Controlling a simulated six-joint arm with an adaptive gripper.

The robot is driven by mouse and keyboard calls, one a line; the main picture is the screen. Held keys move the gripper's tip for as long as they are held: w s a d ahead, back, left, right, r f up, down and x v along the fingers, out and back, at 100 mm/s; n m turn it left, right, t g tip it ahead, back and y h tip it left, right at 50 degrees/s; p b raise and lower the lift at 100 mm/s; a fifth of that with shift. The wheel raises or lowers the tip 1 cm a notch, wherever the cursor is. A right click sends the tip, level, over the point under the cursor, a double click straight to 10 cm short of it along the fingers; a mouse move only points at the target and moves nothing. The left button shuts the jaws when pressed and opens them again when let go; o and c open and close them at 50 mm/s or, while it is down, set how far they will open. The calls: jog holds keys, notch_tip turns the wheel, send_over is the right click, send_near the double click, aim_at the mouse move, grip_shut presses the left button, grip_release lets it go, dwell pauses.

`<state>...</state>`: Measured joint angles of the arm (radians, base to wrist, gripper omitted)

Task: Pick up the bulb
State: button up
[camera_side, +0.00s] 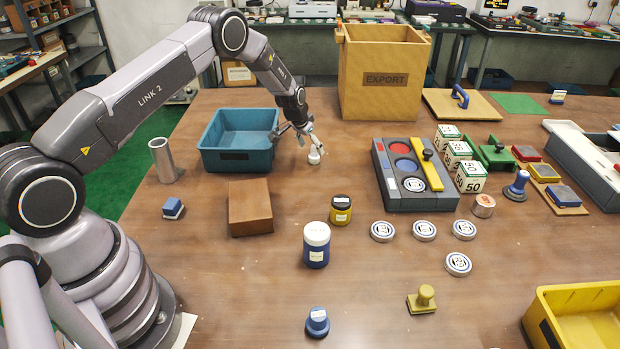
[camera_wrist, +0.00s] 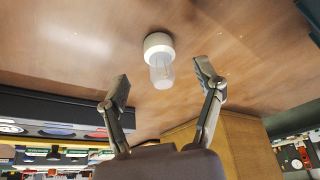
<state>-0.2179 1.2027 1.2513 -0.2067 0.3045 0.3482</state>
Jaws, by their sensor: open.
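The bulb (camera_side: 314,155) stands on the brown table just right of the teal bin in the side view. It has a white round base and a clear glass part, which show in the wrist view (camera_wrist: 160,62). My gripper (camera_side: 305,136) is at the bulb, with its fingers spread. In the wrist view my gripper's fingertips (camera_wrist: 165,86) are open and apart, one on each side of the space in front of the glass. No contact with the bulb shows, and nothing is held.
The teal bin (camera_side: 222,160) is close on the left. The wooden EXPORT box (camera_side: 381,95) stands behind on the right. A grey tray with discs (camera_side: 392,192) is to the right. A brown block (camera_side: 250,208) and a metal cylinder (camera_side: 162,160) are nearer me. Table around the bulb's front is clear.

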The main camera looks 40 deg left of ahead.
aim_at(312, 147)
jog(key=x, duration=0.3)
jog(key=shift+w+f, duration=0.25)
grip_shut()
jog(key=shift+r, duration=0.2)
